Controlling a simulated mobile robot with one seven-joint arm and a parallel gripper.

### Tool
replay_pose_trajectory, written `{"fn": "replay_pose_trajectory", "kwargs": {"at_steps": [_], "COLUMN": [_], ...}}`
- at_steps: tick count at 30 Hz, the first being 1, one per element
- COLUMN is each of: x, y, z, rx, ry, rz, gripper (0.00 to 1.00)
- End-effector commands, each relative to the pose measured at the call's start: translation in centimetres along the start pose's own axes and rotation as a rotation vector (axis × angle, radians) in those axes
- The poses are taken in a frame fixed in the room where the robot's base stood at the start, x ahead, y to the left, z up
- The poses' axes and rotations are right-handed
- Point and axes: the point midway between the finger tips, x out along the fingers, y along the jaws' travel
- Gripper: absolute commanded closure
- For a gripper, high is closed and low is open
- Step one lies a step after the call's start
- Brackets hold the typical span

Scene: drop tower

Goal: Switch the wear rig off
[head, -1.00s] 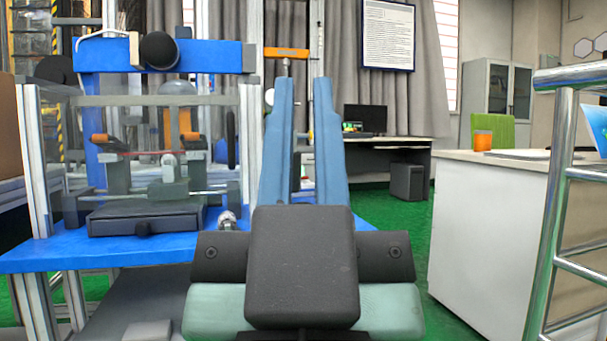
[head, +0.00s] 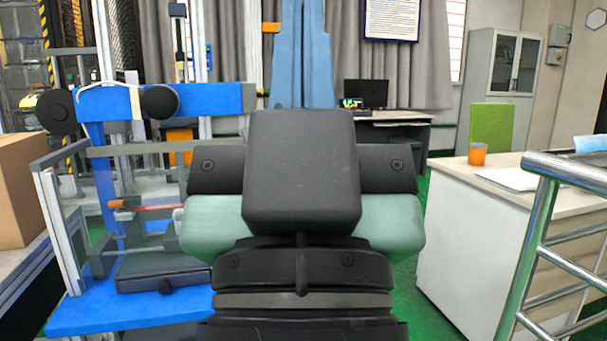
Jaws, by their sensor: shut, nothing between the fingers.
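The wear rig (head: 215,97) stands at the left on a blue table (head: 110,317). It has a blue top beam with black knobs, clear guard panels, and a dark box with a small knob at its base. My gripper (head: 303,40) is in the middle of the view, to the right of the rig. Its two blue fingers point up and are together, with nothing between them; their tips reach the top edge. My gripper's dark body hides the rig's right side and part of the table. I cannot make out an off switch.
A white counter (head: 470,250) with an orange cup (head: 477,154) stands at the right, with a steel railing (head: 530,245) in front of it. A cardboard box (head: 20,190) is at the far left. A desk with a monitor (head: 365,93) stands behind, across green floor.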

Motion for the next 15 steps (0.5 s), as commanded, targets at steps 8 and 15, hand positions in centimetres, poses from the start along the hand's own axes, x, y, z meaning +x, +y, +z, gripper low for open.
{"fn": "replay_pose_trajectory", "kwargs": {"at_steps": [8,15], "x": [8.2,14.0], "y": [0.0,0.1], "z": [-7.7,-13.2], "rx": [0.002,0.003], "ry": [0.0,0.0], "rz": [-0.001,-0.001], "gripper": [1.0,1.0]}}
